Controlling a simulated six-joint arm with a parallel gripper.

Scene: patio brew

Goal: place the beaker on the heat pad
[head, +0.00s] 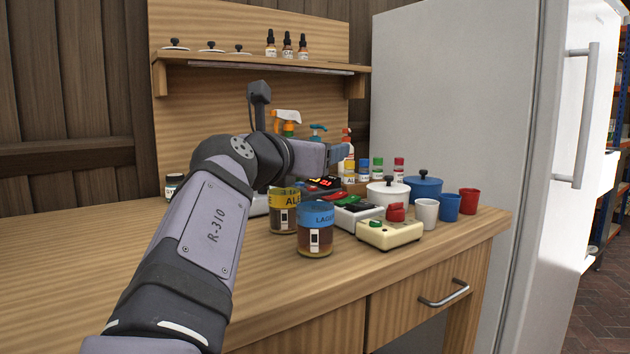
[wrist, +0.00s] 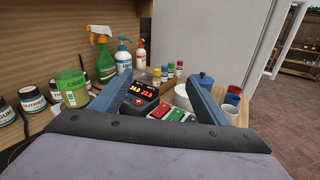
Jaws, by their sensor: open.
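Jar-like beakers with coloured bands stand on the bench: one yellow-banded (head: 283,220) and one blue-banded (head: 315,240), both holding brown liquid. A green-banded one marked CIDER (wrist: 72,90) shows at the left of the wrist view. I cannot tell which is meant. My gripper (head: 338,154) is open and empty above the bench, behind and above the two jars in the head view. In the wrist view its fingers (wrist: 158,98) are spread around a dark unit with a red and yellow display (wrist: 148,103), farther below. I cannot make out the heat pad for certain; my arm hides part of the bench.
A cream box with green and red buttons (head: 388,234) sits beside the blue-banded jar. A white pot (head: 387,194), a blue pot (head: 424,188) and several cups stand at right. Spray bottles (wrist: 104,60) stand behind. The bench's left side is mostly clear.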

